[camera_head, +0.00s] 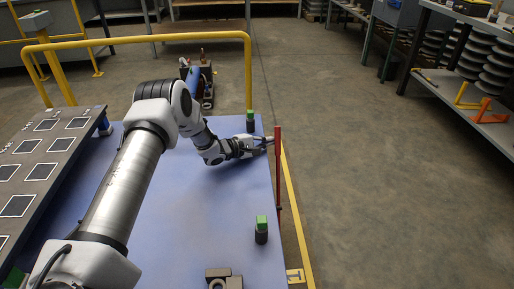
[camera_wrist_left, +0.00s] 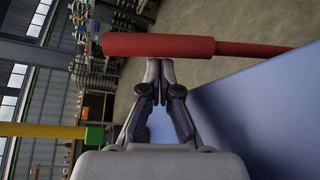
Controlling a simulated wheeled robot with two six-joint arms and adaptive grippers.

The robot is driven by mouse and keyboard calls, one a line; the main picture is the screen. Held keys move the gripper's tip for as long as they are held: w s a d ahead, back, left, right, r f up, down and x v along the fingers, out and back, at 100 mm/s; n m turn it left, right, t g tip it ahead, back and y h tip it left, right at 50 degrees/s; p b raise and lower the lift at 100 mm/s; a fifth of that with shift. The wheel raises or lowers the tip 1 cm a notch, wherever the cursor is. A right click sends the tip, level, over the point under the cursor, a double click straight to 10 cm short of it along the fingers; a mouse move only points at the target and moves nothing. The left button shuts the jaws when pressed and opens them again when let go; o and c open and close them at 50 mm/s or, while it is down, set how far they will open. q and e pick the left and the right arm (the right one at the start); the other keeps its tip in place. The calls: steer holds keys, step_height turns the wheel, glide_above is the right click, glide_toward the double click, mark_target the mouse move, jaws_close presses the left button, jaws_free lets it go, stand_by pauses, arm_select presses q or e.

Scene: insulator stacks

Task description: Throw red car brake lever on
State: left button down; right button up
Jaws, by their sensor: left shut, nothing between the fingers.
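The red brake lever (camera_head: 278,175) stands at the right edge of the blue surface in the head view. In the left wrist view its thick red handle (camera_wrist_left: 158,45) lies across the top, with a thinner red rod running off to the right. My left gripper (camera_head: 270,140) reaches over the blue surface to the upper part of the lever. Its fingertips (camera_wrist_left: 160,66) are shut together with nothing between them, right by the handle. I cannot tell whether they touch it. My right gripper is not in view.
Two green-topped black posts (camera_head: 261,236) (camera_head: 250,126) stand on the blue surface (camera_head: 200,215). A yellow rail (camera_head: 150,37) runs behind it. A panel with dark squares (camera_head: 40,172) is at left, and a small metal block (camera_head: 222,274) at the front. Open floor lies right, before shelves (camera_head: 460,100).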

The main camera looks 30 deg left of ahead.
arm_select(q)
steer(key=shift+w+d, duration=0.2)
steer(key=shift+w, duration=0.25)
steer(key=s+d+r+m+t+p, duration=0.2)
steer(key=s+d+m+t+p, duration=0.1)
steer(key=s+d, duration=0.6)
steer(key=shift+s+d+r+m+h, duration=0.3)
steer(key=shift+s+m, duration=0.6)
steer(key=shift+s, duration=1)
